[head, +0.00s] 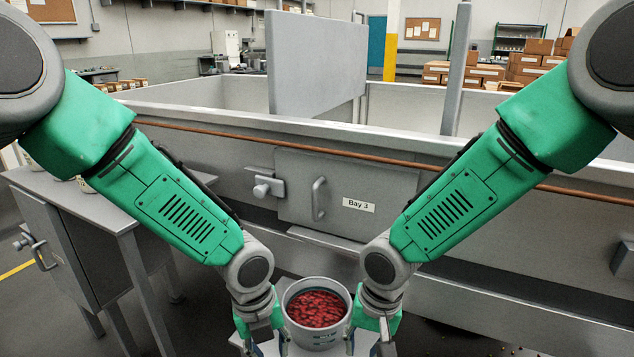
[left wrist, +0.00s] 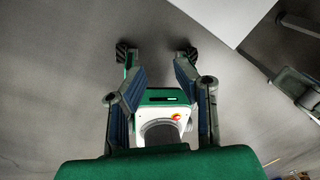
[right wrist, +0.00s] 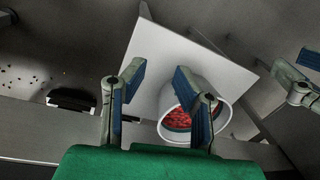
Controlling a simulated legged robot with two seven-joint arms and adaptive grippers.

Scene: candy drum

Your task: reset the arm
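My left gripper (head: 260,345) hangs low at the left of a pale bucket (head: 322,338) full of red candy (head: 316,308). In the left wrist view my left gripper (left wrist: 156,52) has its fingers apart and nothing between them. My right gripper (head: 368,343) hangs at the right of the bucket. In the right wrist view my right gripper (right wrist: 160,72) is open and empty, and its right finger overlaps the bucket (right wrist: 222,118). Whether that finger touches the bucket I cannot tell. Both arms reach down and inward, nearly mirrored. The lower fingers are cut off in the head view.
The bucket stands upright on a small white stand (right wrist: 160,45). A grey walled bay with a panel labelled "Bay 3" (head: 345,190) and a copper-coloured rail (head: 300,148) runs behind it. A grey cabinet table (head: 75,210) stands at left. Small dark bits (right wrist: 20,80) lie on the floor.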

